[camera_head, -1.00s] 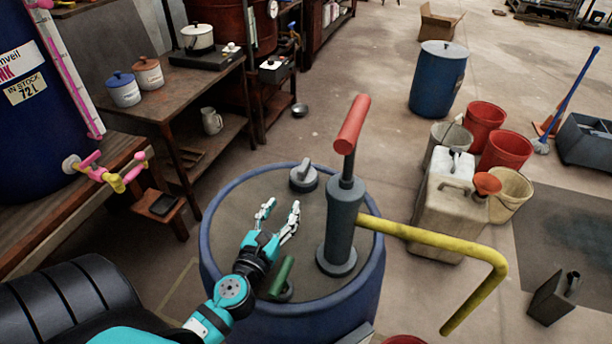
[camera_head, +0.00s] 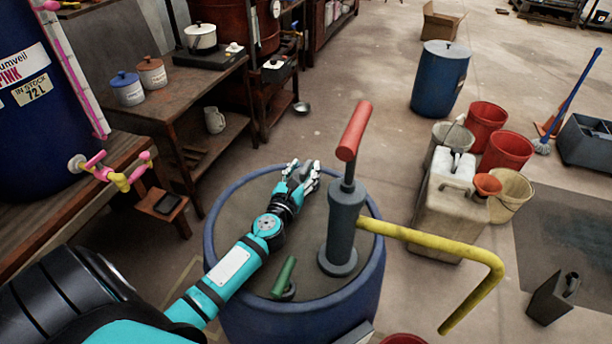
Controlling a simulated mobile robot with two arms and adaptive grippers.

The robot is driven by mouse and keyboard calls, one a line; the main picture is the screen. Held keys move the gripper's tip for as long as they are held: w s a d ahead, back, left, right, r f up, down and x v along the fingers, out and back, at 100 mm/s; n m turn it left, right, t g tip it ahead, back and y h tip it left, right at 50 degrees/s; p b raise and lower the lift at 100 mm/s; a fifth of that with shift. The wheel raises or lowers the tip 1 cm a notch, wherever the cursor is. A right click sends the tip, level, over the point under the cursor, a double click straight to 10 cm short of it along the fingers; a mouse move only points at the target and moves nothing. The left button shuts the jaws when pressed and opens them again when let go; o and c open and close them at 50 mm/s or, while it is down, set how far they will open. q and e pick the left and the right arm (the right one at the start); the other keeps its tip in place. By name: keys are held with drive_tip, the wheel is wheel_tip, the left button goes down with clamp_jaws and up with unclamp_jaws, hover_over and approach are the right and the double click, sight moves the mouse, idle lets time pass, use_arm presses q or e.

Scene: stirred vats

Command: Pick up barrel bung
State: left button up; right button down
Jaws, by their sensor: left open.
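The grey barrel bung (camera_head: 303,172) sits on the far part of the lid of the blue barrel (camera_head: 290,325). It is mostly hidden by my left gripper (camera_head: 301,174). The gripper is open, with its fingers reaching over and around the bung's raised handle. I cannot tell whether the fingers touch it. My right gripper is not in view.
A grey hand pump (camera_head: 341,225) with a red handle stands on the lid just right of my gripper, its yellow spout (camera_head: 440,243) reaching right. Workbenches are at left; jerrycan (camera_head: 445,210) and buckets at right.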

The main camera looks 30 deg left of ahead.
use_arm(q)
drive_tip(key=shift+x, duration=0.8)
drive_tip(key=shift+d, duration=0.1)
drive_tip(key=c, duration=0.8)
clamp_jaws()
